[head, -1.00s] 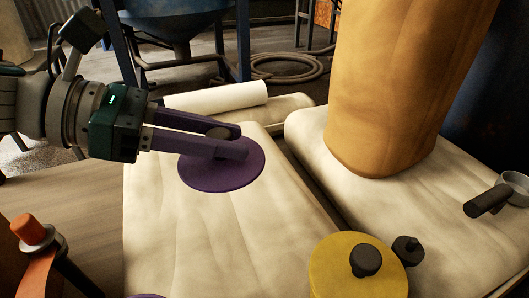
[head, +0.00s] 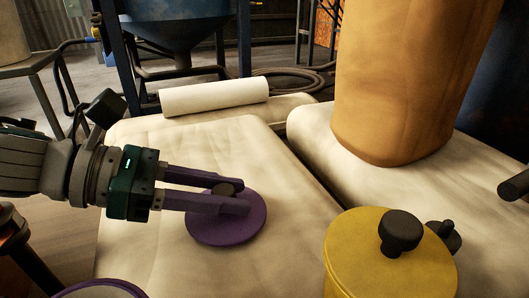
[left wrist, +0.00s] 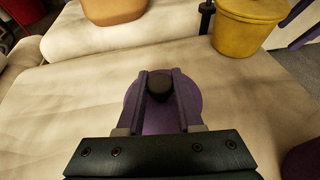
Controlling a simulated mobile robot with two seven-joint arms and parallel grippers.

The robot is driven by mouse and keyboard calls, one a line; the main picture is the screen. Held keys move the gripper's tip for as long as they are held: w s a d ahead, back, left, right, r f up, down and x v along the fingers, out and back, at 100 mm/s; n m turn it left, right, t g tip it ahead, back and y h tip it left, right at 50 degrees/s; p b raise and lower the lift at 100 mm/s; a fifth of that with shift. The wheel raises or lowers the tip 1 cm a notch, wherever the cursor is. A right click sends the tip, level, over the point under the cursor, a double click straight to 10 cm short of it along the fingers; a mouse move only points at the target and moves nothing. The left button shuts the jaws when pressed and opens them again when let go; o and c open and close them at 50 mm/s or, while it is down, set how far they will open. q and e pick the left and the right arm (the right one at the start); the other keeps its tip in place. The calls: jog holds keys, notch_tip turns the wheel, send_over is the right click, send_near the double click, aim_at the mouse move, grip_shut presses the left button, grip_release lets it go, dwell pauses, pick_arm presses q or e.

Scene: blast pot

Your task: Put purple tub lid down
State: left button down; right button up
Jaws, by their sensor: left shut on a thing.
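The purple lid (head: 228,230), a round disc with a dark knob (head: 224,188), is level over the pale sack at the middle of the head view. My left gripper (head: 240,197) is shut on the knob, with one finger on each side. The left wrist view also shows the lid (left wrist: 160,121) and the knob (left wrist: 159,84) between the fingers. The lid is at or very close to the sack's surface; I cannot tell whether it touches. A purple-rimmed tub (head: 100,291) is cut off at the bottom left. My right gripper is not in view.
A yellow lidded pot (head: 385,265) stands at the lower right, with a dark knobbed object (head: 444,236) behind it. A large tan container (head: 405,90) stands on another sack (head: 330,137). A white roll (head: 213,96) lies behind. The pale sack (head: 175,265) is clear around the lid.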

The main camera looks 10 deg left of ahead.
pick_arm(q)
jog(key=shift+f, duration=0.25)
jog(key=c, duration=0.6)
grip_release()
jog(key=shift+r, duration=0.1)
jog(key=shift+o, duration=0.2)
jog(key=shift+r, duration=0.3)
jog(key=p+v, duration=0.4)
jog(key=v, duration=0.7)
jog(key=shift+f, duration=0.1)
jog(key=shift+s+a, duration=0.25)
jog(key=shift+a, duration=0.15)
